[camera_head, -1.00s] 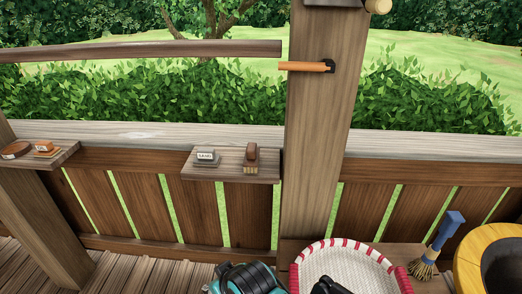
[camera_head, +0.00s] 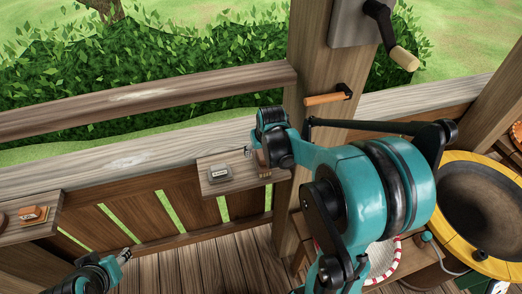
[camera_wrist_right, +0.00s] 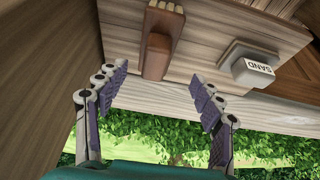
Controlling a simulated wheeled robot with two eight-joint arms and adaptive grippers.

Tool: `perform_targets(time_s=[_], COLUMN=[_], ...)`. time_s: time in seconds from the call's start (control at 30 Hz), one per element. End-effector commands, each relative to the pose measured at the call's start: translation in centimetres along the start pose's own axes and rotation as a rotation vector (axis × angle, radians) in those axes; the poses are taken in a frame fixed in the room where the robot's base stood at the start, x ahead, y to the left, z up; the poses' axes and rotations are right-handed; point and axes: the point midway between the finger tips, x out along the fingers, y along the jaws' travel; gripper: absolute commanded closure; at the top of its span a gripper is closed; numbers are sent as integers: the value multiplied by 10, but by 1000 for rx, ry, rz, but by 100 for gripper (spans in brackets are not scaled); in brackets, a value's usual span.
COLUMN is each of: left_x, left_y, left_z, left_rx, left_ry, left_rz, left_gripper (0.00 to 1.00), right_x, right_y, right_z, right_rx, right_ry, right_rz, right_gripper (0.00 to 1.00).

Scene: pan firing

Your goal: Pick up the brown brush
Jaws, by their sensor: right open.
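The brown brush (camera_wrist_right: 157,54) lies on a small wooden shelf (camera_wrist_right: 118,45) fixed to the railing. In the right wrist view it sits beyond and between the fingertips, apart from both. My right gripper (camera_wrist_right: 160,88) is open and empty, with its fingers spread to either side of the brush's line. In the head view my right gripper (camera_head: 254,148) hangs over the shelf's right part and hides much of the brush; its pale bristles (camera_head: 265,174) show below. My left gripper (camera_head: 124,255) is low at the left, apart from the shelf; its jaws are too small to judge.
A grey block marked SAND (camera_wrist_right: 255,68) sits beside the brush; it also shows in the head view (camera_head: 219,173). A wooden post (camera_head: 312,80) with an orange handle (camera_head: 324,99) rises right of the shelf. A yellow-rimmed basin (camera_head: 446,232) stands at right.

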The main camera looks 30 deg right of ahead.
Motion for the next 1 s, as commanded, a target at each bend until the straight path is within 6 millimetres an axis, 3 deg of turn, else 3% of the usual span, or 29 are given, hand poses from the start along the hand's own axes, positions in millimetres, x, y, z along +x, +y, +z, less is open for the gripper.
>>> perform_targets(time_s=[0.37,0.6,0.93,1.0], left_x=[2,6,6,6], left_y=[0,0,0,0], left_z=[2,4,4,4], left_rx=[0,0,0,0], left_ry=[0,0,0,0], left_rz=[0,0,0,0], left_gripper=[60,60,60,60], right_x=[40,76,83,83], right_y=[6,6,6,6], right_z=[-4,-5,-5,-5], right_rx=[7,7,7,7], right_ry=[-8,-8,-8,-8], right_rz=[2,2,2,2], right_gripper=[33,33,33,49])
